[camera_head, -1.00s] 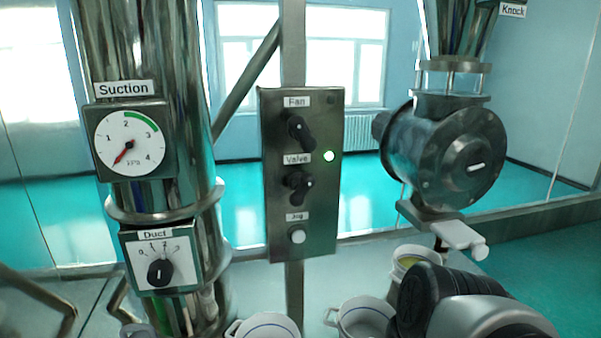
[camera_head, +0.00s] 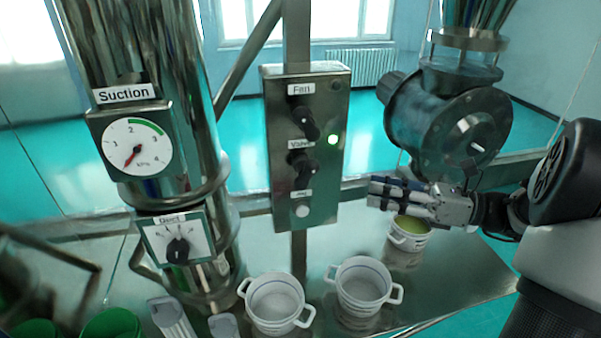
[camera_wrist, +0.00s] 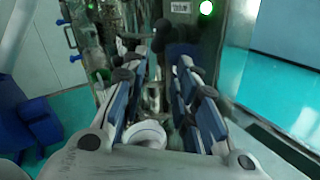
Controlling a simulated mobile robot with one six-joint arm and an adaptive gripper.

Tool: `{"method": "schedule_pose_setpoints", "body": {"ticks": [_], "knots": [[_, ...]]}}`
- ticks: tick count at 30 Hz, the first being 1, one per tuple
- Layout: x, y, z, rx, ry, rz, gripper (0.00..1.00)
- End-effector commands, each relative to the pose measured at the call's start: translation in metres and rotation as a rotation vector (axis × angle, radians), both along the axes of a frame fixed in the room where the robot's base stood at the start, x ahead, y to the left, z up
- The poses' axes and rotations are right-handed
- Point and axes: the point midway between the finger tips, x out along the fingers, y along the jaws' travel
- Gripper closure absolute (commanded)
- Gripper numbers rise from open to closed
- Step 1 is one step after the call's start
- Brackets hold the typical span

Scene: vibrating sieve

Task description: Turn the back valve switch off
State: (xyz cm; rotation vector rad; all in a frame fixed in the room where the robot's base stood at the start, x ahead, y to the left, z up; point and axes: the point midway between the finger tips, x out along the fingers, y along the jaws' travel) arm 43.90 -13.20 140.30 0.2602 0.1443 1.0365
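The upright metal switch box (camera_head: 325,185) stands at the middle of the head view. Its black Valve knob (camera_head: 303,170) is the lower of two, with a lit green lamp (camera_head: 333,139) beside its label; which way its pointer sits is hard to tell. The lamp (camera_wrist: 206,8) also shows at the top of the wrist view. A dark knob (camera_wrist: 162,36), apparently Valve, is ahead of the fingers there. My gripper (camera_head: 374,193) is right of the box, apart from it, fingers pointing left. In the wrist view my gripper (camera_wrist: 162,68) is open and empty.
The black Fan knob (camera_head: 304,122) is just above Valve, and the white Jog button (camera_head: 302,211) below. A round dark-metal housing (camera_head: 450,125) hangs above my gripper. White pots (camera_head: 275,302) stand below on the metal table (camera_head: 400,285). The suction column is at left.

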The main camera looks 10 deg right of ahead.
Motion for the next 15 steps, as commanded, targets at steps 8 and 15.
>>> {"method": "schedule_pose_setpoints", "body": {"ticks": [8,15], "knots": [[0.028,0.053,-0.001,-0.003,0.0,0.008,0.73],[0.054,0.099,-0.001,-0.004,0.0,0.008,0.73]]}}
